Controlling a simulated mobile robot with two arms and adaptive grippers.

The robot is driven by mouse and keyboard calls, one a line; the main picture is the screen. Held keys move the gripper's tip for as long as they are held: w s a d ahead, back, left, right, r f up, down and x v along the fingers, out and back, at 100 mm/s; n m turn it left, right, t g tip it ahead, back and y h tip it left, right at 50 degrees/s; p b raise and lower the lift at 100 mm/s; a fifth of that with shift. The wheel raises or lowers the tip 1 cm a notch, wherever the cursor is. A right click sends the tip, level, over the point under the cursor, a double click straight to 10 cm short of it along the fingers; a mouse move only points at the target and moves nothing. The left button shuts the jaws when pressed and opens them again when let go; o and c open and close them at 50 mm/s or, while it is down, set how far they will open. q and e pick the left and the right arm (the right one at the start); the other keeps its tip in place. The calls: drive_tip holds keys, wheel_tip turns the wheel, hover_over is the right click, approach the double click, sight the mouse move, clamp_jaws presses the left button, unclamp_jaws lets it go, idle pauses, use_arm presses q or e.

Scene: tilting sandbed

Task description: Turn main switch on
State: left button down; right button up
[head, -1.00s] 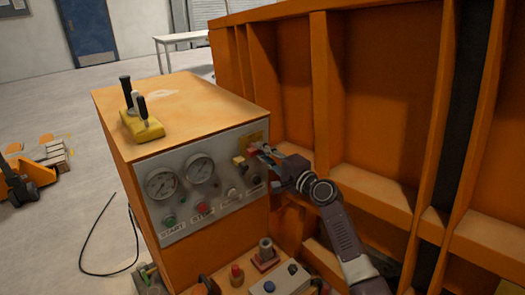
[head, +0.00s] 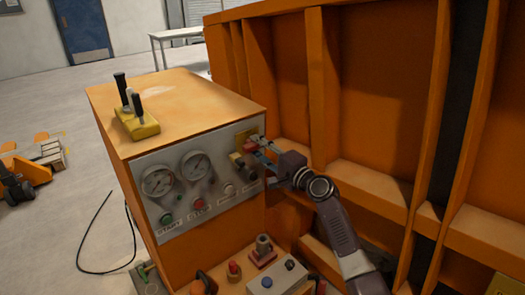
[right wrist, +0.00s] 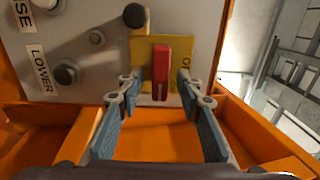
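The main switch is a red handle (right wrist: 160,72) on a yellow plate (right wrist: 142,52) at the right end of the grey control panel. The handle stands upright in the right wrist view, and part of a label shows beside it on the plate. The yellow plate also shows in the head view (head: 247,137), where the gripper partly covers the switch area. My right gripper (right wrist: 158,88) is open, with one blue-padded finger on each side of the handle and gaps between. In the head view the right gripper (head: 262,155) is at the panel's right end. My left gripper is not in view.
The panel (head: 180,222) carries two gauges and several buttons. A yellow block with levers (head: 135,122) stands on the orange cabinet (head: 190,95). The ribbed orange wall (head: 385,110) rises close to the right of my arm. Small controls sit on a ledge below.

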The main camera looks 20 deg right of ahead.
drive_tip(key=v, duration=1.2)
